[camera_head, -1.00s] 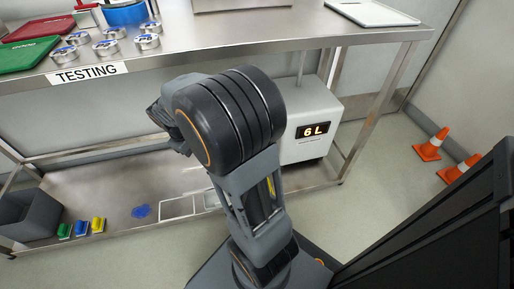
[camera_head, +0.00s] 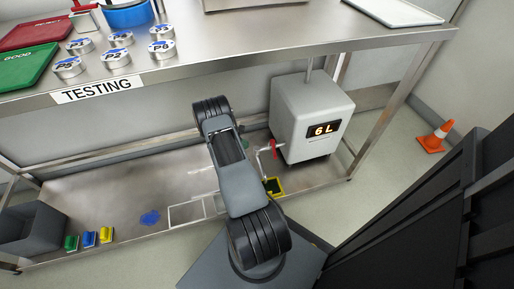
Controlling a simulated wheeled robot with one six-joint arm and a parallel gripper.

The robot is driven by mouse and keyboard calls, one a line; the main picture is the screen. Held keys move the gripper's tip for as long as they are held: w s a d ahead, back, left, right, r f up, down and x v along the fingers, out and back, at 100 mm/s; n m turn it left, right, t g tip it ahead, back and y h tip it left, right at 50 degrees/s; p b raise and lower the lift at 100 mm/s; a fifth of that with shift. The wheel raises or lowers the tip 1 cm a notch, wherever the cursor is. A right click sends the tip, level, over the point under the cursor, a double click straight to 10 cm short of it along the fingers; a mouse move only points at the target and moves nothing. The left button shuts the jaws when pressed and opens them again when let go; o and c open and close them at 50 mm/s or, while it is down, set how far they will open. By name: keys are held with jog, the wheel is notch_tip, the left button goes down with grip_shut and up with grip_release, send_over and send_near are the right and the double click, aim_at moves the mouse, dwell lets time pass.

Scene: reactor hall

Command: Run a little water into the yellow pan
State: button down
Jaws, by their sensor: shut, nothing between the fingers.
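The yellow pan (camera_head: 280,191) sits on the lower steel shelf, just right of my arm, with a dark inside; my arm may cover its left part. A grey water tank (camera_head: 309,104) stands behind it, with a lit "6 L" display (camera_head: 322,131). A thin pale tap pipe (camera_head: 262,160) with a red handle (camera_head: 274,149) is on the tank's left side, above the pan. I cannot see water running. My arm rises in the middle of the view and hides its own end; my gripper does not show.
The lower shelf (camera_head: 110,205) holds a blue splat, small green, blue and yellow items, and a grey bin (camera_head: 34,228). The upper table (camera_head: 225,55), labelled TESTING, carries several tins and trays. An orange cone (camera_head: 436,137) stands on the floor at right.

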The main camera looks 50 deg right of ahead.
aim_at(274, 150)
jog(key=b+x, duration=0.3)
jog(key=x, duration=0.7)
jog(key=shift+s+f, duration=0.1)
jog(key=shift+f, duration=0.1)
jog(key=shift+s+d+f+b, duration=0.1)
jog(key=shift+s+d+b, duration=0.6)
jog(key=shift+s+d, duration=0.55)
jog(key=shift+a, duration=0.1)
